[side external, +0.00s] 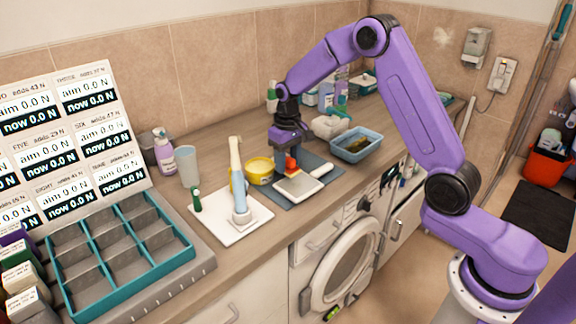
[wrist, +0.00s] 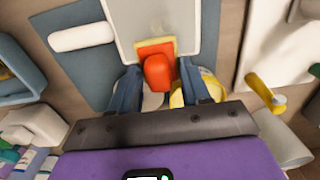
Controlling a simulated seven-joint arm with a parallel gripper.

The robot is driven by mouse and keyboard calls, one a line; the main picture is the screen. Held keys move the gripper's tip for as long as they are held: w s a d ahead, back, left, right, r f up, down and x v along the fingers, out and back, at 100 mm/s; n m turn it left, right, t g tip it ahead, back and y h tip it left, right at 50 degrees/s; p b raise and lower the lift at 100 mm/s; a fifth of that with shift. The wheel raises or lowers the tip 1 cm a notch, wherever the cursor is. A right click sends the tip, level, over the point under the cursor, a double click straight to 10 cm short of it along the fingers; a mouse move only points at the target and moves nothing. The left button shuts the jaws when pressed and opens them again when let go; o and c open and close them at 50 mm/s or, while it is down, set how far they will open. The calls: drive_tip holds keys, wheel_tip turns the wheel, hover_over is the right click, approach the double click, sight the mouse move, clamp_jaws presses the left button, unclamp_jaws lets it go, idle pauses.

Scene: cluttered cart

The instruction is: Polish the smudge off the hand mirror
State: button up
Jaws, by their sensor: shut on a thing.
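The hand mirror (side external: 298,187) lies on a dark blue-grey mat (side external: 318,163) on the counter, its white handle (side external: 321,170) pointing to the back right. In the wrist view its pale, square plate (wrist: 130,22) is at the top, with the handle (wrist: 80,37) to the left. My gripper (wrist: 160,88) is shut on a red polishing block (wrist: 158,72) with a yellow pad (wrist: 155,46). The pad overlaps the mirror's near edge in the wrist view; I cannot tell whether it touches. I cannot make out a smudge. In the side view my gripper (side external: 289,150) points down.
A yellow tub (side external: 260,171) stands close beside my gripper. A white board (side external: 230,224) with a tall pale-blue and white object is to the left. A blue tray (side external: 357,145) is behind right. A teal-rimmed divided box (side external: 183,242) is at far left.

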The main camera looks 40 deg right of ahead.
drive_tip(key=shift+r, duration=2.35)
drive_tip(key=s+d+r, duration=0.4)
drive_tip(key=s+d, duration=0.2)
drive_tip(key=d, duration=0.4)
hover_over(303, 154)
drive_tip(key=s, duration=0.1)
wheel_tip(303, 154, down, 8)
drive_tip(key=shift+s+a+f, duration=0.15)
drive_tip(key=shift+w+f, duration=0.35)
drive_tip(key=shift+f, duration=0.05)
drive_tip(key=shift+w+f, duration=0.15)
drive_tip(key=shift+f, duration=1.5)
drive_tip(key=shift+f, duration=0.2)
